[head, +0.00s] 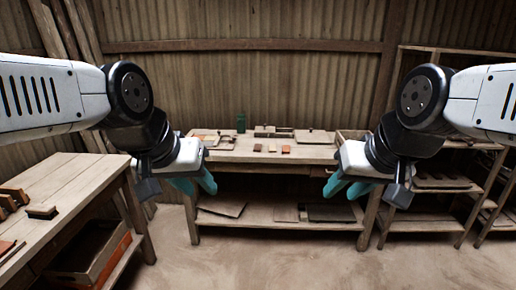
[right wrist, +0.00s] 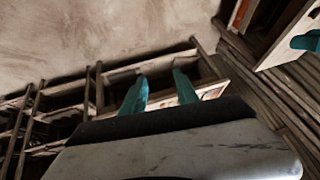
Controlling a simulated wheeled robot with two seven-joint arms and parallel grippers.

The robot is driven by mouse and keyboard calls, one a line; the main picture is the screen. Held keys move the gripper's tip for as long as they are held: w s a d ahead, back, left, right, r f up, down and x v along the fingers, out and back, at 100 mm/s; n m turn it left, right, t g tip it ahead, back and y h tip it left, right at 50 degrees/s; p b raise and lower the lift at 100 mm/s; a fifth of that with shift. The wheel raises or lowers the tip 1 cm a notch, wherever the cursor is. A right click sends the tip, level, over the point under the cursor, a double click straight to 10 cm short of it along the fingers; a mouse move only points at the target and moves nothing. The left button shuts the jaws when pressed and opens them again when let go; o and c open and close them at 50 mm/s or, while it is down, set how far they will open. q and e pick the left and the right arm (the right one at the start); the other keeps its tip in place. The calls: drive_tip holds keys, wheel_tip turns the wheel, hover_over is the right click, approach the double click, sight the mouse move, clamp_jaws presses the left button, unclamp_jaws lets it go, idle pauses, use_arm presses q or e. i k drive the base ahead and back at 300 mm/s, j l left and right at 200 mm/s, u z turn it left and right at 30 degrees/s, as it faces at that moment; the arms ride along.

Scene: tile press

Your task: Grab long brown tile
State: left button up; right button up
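On the left table, a dark brown tile (head: 42,212) lies alone near the right edge, and several brown pieces (head: 14,197) stand together behind it. Small brown to orange tiles (head: 286,149) lie on the back workbench. I cannot tell which of these is the long brown tile. My left gripper (head: 195,184) is in the air in front of the bench, teal fingers apart and empty. My right gripper (head: 347,188) hangs to the right at similar height, open and empty. Its spread fingers also show in the right wrist view (right wrist: 160,90).
The back workbench (head: 245,156) carries boards, a green container (head: 241,122) and flat press-like pieces, with slabs on its lower shelf. The left table (head: 85,180) has a crate (head: 92,262) below. A wooden shelf (head: 440,188) stands at right. The floor between is clear.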

sight(257, 147)
drive_tip(key=i+u, duration=0.15)
drive_tip(key=i, duration=0.6)
drive_tip(key=i+u, duration=0.2)
drive_tip(key=i, duration=0.55)
drive_tip(key=i+l+u, duration=0.15)
drive_tip(key=i, duration=0.6)
